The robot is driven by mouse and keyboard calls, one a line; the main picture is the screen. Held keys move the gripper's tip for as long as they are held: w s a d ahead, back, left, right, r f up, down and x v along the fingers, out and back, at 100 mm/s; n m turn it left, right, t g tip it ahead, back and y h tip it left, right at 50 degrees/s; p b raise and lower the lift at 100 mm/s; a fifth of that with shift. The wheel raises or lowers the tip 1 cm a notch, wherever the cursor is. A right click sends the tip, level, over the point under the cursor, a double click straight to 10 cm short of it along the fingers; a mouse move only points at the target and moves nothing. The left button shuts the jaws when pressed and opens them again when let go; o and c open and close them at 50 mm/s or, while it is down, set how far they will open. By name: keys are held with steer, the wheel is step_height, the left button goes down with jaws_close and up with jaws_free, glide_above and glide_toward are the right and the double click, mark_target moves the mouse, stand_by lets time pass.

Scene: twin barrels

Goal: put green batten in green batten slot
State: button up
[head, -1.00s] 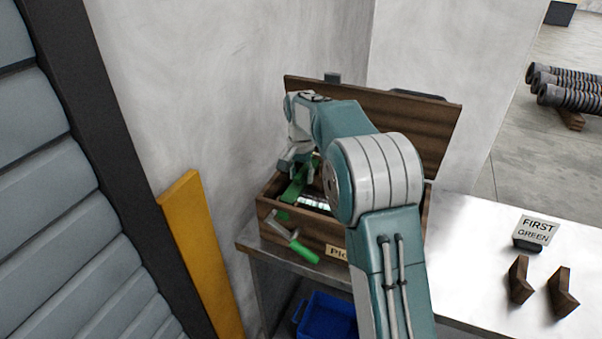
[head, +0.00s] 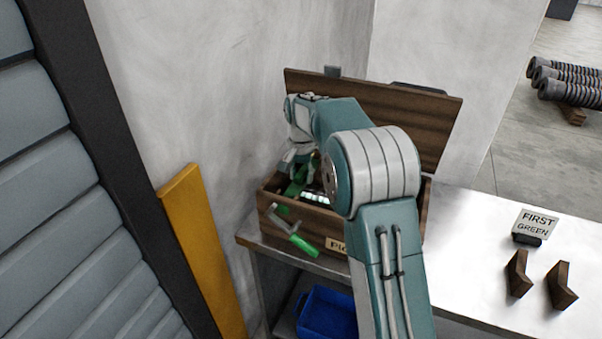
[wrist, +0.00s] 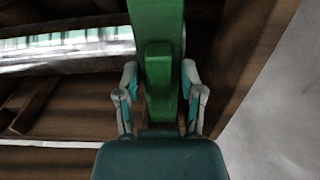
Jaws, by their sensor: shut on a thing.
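The green batten (wrist: 157,28) shows in the wrist view, running up from between the fingers to the top edge. My gripper (wrist: 160,85) is shut on it, with one finger at each side. In the head view my gripper (head: 298,165) is low inside the open wooden box (head: 330,232), and a part of the green batten (head: 294,187) shows below it. My arm hides much of the box's right side. Two brown angled blocks (head: 517,274) (head: 561,285) stand apart on the table at right, by a sign reading FIRST GREEN (head: 534,223); whether they form the slot, I cannot tell.
The box lid (head: 420,120) stands open behind my arm. A green-handled latch (head: 304,246) hangs on the box front. A bright metallic tube (wrist: 70,50) lies beside the batten. The table (head: 470,240) is clear between box and blocks. A wall is close at left.

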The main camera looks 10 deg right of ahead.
mark_target(301, 172)
steer(key=shift+f, duration=0.3)
steer(key=o, duration=1.2)
steer(key=shift+o, duration=0.2)
steer(key=shift+r, duration=0.1)
step_height(301, 172, up, 12)
